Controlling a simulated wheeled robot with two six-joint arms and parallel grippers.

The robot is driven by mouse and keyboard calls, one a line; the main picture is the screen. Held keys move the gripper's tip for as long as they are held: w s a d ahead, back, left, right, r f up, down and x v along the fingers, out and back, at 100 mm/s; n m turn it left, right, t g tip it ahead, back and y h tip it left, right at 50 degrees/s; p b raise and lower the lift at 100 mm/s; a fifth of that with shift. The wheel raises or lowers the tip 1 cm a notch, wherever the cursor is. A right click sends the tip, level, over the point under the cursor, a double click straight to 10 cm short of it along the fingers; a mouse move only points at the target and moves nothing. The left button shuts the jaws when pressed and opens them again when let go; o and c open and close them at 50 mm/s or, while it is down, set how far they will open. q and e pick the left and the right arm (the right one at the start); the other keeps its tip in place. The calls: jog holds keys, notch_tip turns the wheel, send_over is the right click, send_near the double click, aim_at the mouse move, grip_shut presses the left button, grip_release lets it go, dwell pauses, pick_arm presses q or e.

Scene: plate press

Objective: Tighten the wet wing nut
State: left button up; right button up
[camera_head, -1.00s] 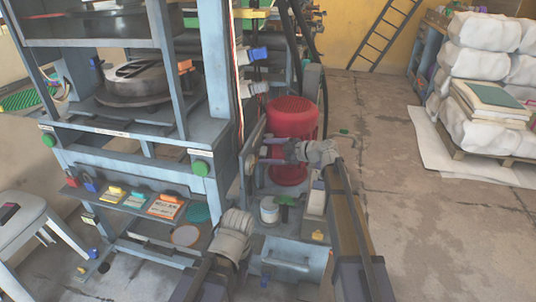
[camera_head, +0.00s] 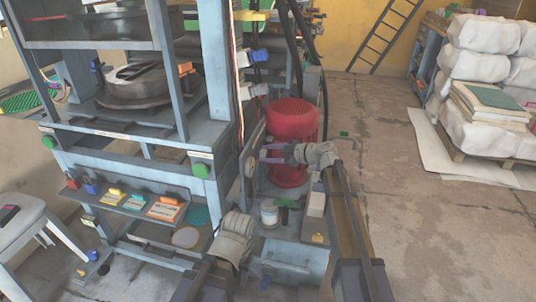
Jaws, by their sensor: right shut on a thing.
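My right gripper (camera_head: 266,154) is in front of the red ribbed motor housing (camera_head: 292,120), with its fingers pointing left to the grey-blue frame beside the press. It is shut on a small part there. The fingers hide most of that part, which sits where a wing nut could be, and I cannot make out its wings or any wetness. My left wrist (camera_head: 235,238) is low in the middle, in front of the press; its fingers are hidden.
The blue-grey press stands at the left, with a shelf of coloured cards (camera_head: 165,209). A white pot (camera_head: 269,213) and a pale box (camera_head: 316,201) stand below the right gripper. A stool (camera_head: 28,232) is at the left.

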grip_shut()
jog(key=shift+w+r+m+g+p, duration=0.15)
jog(key=shift+m+g+p, duration=0.5)
jog(key=shift+m, duration=0.35)
jog(key=shift+w+d+m+g, duration=0.1)
jog(key=shift+m+g, duration=0.85)
jog(key=shift+m, duration=0.35)
jog(key=o, duration=1.2)
grip_release()
jog(key=shift+y, duration=0.3)
jog(key=shift+d, duration=0.1)
